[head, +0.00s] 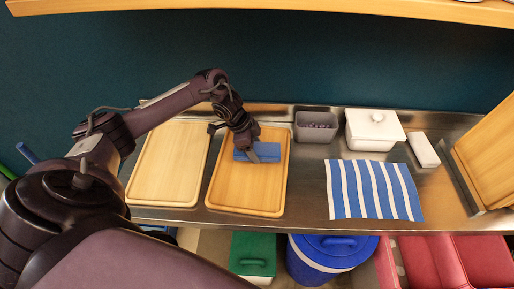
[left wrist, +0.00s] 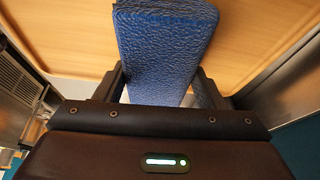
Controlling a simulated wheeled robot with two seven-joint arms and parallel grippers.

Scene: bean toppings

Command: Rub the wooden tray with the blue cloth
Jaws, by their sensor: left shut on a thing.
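The blue cloth (head: 264,153) is a folded block on the upper part of a wooden tray (head: 246,193), the right one of two wooden trays. My left gripper (head: 249,148) is shut on the cloth from above. The left wrist view shows the cloth (left wrist: 165,45) held between the fingers of my left gripper (left wrist: 170,88), over the tray's wood surface (left wrist: 65,30). I cannot tell how firmly the cloth touches the tray. My right gripper is not in view.
Another wooden tray (head: 168,165) lies to the left. To the right are a grey bin (head: 316,134), a white lidded box (head: 374,136), a white block (head: 423,150) and a striped blue-white cloth (head: 373,190). Boards (head: 490,155) lean at the far right. A shelf (head: 300,8) hangs above.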

